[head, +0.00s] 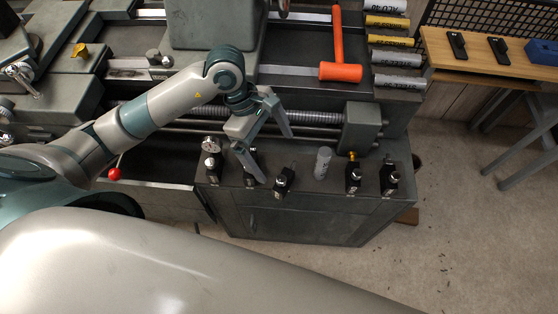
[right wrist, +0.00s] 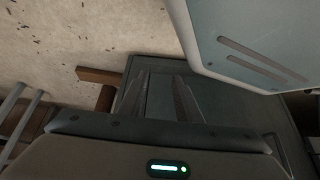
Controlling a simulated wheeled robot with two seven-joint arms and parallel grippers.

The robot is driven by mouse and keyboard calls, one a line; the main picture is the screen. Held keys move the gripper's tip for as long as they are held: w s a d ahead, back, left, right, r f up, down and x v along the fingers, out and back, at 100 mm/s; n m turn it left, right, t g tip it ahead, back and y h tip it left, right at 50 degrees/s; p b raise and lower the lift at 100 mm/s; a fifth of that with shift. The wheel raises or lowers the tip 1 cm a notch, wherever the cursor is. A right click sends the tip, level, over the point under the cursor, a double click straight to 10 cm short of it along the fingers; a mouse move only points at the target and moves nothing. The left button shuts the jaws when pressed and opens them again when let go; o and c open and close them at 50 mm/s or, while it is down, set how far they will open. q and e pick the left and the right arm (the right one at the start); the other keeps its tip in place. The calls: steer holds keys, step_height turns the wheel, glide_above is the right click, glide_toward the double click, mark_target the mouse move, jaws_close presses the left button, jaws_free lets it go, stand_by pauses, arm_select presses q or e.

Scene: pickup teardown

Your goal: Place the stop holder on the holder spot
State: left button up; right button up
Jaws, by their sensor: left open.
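Several small black tool holders stand in a row on the grey cabinet top (head: 310,194) in the head view. They include a far-left holder (head: 212,168), a middle holder (head: 283,181), one with a brass-coloured top (head: 353,175) and a far-right holder (head: 389,178). I cannot tell which is the stop holder, and no marked holder spot can be made out. My left gripper (head: 277,157) is open above the row, with one finger close in front of a partly hidden holder (head: 250,161). My right gripper (right wrist: 160,82) shows in the right wrist view, open and empty.
A grey cylinder (head: 322,162) stands among the holders. The lathe's ribbed screw (head: 305,117) and a grey block (head: 361,128) lie behind. An orange mallet (head: 339,50) rests further back. A wooden bench (head: 470,55) and open floor (head: 470,220) are at right.

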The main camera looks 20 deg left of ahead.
arm_select(q)
steer(key=v, duration=0.3)
steer(key=shift+r, duration=0.1)
arm_select(e)
steer(key=shift+w+a+r+t, duration=0.15)
steer(key=shift+w+a+r, duration=0.1)
steer(key=shift+w, duration=0.15)
steer(key=shift+w+a+r+t, duration=0.15)
steer(key=shift+w+a, duration=0.1)
steer(key=shift+w, duration=0.1)
steer(key=shift+s, duration=0.1)
arm_select(q)
steer(key=shift+s, duration=0.1)
